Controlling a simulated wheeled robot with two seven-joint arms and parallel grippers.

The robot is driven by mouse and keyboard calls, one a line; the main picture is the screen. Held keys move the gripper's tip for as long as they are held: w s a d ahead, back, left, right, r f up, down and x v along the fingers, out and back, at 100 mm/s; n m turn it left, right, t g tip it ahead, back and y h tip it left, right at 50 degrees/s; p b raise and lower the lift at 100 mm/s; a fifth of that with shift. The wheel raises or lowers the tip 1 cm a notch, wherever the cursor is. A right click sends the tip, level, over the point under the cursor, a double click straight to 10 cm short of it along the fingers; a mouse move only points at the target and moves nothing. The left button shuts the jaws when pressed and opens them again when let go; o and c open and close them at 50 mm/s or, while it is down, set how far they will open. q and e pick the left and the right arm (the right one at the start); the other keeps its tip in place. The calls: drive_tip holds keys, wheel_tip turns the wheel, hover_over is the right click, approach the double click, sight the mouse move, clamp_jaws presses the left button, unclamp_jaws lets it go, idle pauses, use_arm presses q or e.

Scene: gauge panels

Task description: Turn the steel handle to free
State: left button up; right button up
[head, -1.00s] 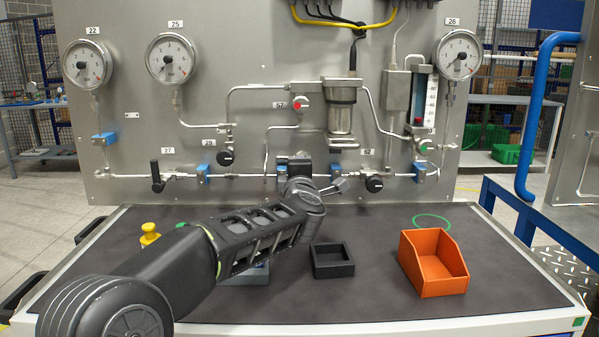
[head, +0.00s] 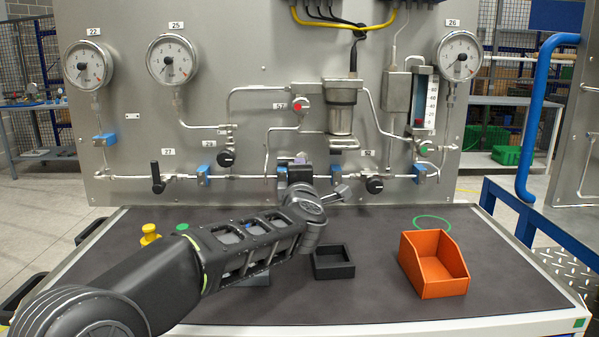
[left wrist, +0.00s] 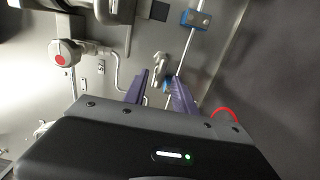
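A small pale steel handle (left wrist: 160,66) shows in the left wrist view on the pipe run of the panel, just beyond my fingertips. My left gripper (left wrist: 159,88) has its two purple fingers spread, with a gap between them. The handle appears in line with that gap, and I cannot see any finger touching it. In the head view my left gripper (head: 296,168) is in front of the lower pipe, and its hand hides the handle and the fingertips. My right gripper is in neither view.
A red-capped knob (head: 299,104) and a glass filter bowl (head: 341,121) are above the hand. Black knobs (head: 374,185) and blue clamps (head: 419,173) line the pipes. A black tray (head: 333,271) and an orange bin (head: 424,289) stand on the bench (head: 500,290).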

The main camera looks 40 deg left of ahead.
use_arm(q)
drive_tip(key=v, duration=0.5)
idle(0.5)
